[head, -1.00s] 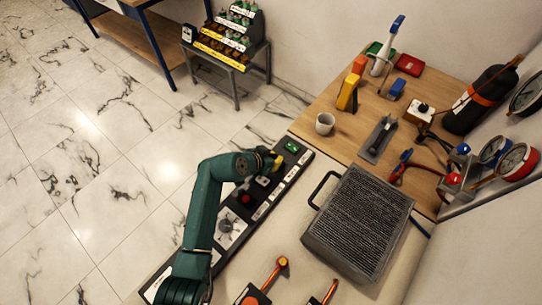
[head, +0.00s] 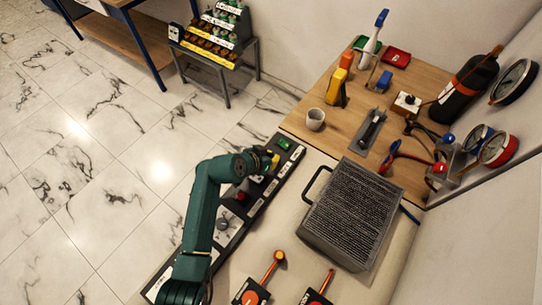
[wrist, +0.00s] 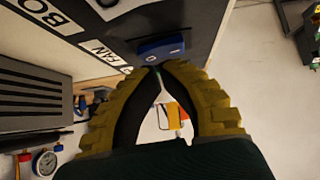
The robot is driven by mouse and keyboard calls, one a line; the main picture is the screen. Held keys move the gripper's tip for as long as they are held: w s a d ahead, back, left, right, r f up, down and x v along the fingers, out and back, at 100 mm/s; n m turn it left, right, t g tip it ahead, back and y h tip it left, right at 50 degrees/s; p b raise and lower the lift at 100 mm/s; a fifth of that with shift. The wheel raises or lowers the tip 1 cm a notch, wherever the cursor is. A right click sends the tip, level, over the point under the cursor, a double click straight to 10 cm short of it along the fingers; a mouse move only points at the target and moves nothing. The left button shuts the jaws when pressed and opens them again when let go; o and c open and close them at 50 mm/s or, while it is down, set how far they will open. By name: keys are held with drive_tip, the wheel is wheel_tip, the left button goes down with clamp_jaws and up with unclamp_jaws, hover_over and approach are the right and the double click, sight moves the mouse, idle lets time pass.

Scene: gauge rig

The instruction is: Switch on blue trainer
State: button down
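A long dark control panel (head: 240,228) with white labels runs along the bench edge in the head view. In the wrist view a blue rocker switch (wrist: 161,47) sits on this panel, beside labels that read "FAN" and "BO", the latter cut off. No label reading "trainer" is legible. My gripper (head: 271,162) is over the far part of the panel. In the wrist view its yellow fingers (wrist: 159,69) bow outward and their tips come together, empty, just below the blue switch. I cannot tell whether they touch it. In the head view the gripper hides the blue switch.
A green switch (head: 285,143), a red knob (head: 241,195) and a grey dial (head: 222,224) are also on the panel. A ribbed grey box (head: 350,215) stands to its right. A white cup (head: 315,119) and tools are on the wooden bench. Gauges (head: 497,150) line the right wall.

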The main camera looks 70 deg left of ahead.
drive_tip(key=r+p, duration=0.1)
drive_tip(key=r, duration=0.2)
drive_tip(key=r+p, duration=0.1)
drive_tip(key=shift+s+a+r+p, duration=0.1)
drive_tip(key=shift+s+r+p, duration=0.1)
drive_tip(key=shift+s+p, duration=0.15)
drive_tip(key=v, duration=0.8)
drive_tip(key=shift+s, duration=0.45)
